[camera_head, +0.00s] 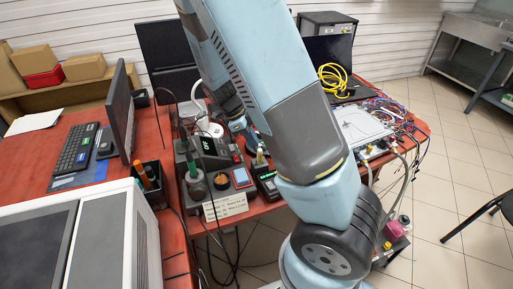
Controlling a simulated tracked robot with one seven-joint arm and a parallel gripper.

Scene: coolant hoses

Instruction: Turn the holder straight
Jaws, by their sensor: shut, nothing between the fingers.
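No single thing is plainly marked as the holder. A soldering station (210,147) with a lit display stands on the red table, and an iron stand with a green-ringed handle (194,175) is in front of it. A black cup holder (156,194) with orange-handled tools stands to the left. My gripper (256,149) is small and partly hidden behind my arm, beyond the station's right side. Its fingers are shut with nothing seen between them. I cannot tell whether it touches anything.
A monitor (121,112) and keyboard (76,147) are on the left. A white box (362,127), tangled cables and a yellow coil (333,78) lie on the right. Open tiled floor (455,170) is at right.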

